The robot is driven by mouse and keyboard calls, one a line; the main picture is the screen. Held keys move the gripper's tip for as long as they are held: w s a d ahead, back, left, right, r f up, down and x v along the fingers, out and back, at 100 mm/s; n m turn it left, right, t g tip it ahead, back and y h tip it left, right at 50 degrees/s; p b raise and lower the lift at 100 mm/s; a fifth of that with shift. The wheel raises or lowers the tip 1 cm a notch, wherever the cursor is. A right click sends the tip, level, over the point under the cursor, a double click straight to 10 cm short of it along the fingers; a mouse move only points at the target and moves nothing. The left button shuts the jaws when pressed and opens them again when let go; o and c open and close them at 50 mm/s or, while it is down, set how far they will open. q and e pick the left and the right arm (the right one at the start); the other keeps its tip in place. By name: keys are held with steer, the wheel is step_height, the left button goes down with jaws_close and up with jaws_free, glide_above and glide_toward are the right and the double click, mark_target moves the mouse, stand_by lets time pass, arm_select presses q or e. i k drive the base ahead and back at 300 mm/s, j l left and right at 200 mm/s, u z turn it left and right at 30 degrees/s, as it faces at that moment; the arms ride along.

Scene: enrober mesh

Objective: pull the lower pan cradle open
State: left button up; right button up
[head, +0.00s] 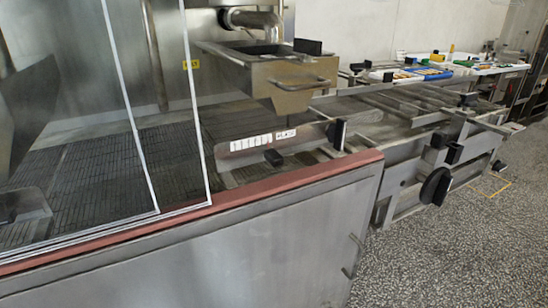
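No part clearly labelled as the lower pan cradle shows, and I cannot tell for certain which part it is. The steel lower front panel (215,245) of the enrober fills the foreground, under a reddish-brown rail (290,181). A thin bar handle (353,256) sticks out at the panel's right end, low down. Behind the rail, a dark wire mesh belt (100,165) runs inside the machine, partly behind clear panels with white edges. Neither of my grippers is in view.
A steel trough (290,95) with a bar handle hangs above the belt under a pipe (252,19). The conveyor frame (420,160) juts out right, with a black knob (436,186). A table (430,72) with trays stands behind. Speckled floor (465,250) at lower right is clear.

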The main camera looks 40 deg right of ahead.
mark_target(272, 79)
steer(key=z, duration=1.35)
